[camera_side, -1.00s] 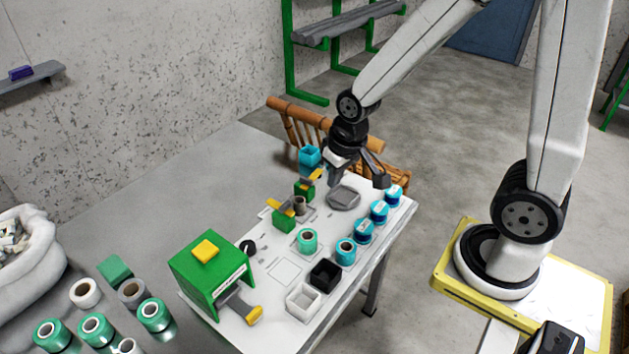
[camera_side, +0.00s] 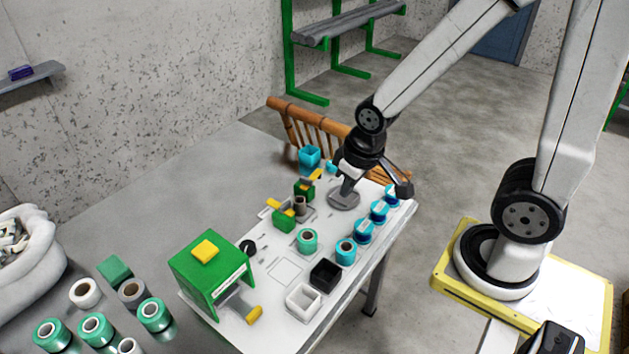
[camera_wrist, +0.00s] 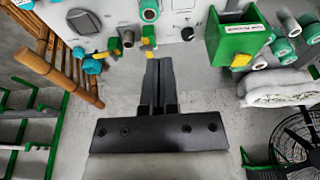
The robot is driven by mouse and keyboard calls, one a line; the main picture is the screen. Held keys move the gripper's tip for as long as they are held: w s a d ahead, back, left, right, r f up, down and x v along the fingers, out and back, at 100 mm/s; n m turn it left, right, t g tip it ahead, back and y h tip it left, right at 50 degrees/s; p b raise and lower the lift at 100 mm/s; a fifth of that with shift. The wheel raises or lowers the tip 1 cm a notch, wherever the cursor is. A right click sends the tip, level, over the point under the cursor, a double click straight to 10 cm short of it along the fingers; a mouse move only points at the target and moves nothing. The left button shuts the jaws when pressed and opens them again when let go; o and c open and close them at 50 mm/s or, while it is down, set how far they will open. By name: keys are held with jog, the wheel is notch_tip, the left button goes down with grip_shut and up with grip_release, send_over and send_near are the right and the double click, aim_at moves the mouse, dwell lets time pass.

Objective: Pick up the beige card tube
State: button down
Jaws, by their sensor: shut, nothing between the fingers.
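Blue spools (camera_side: 379,211) line the table's right edge. A green-ringed spool (camera_side: 307,241), a black box (camera_side: 324,274), a white box (camera_side: 303,302) and a green machine (camera_side: 207,277) stand nearer the front. A bamboo chair back (camera_side: 300,125) rises behind the table.

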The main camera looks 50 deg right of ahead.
jog(key=shift+c, duration=1.9)
grip_release()
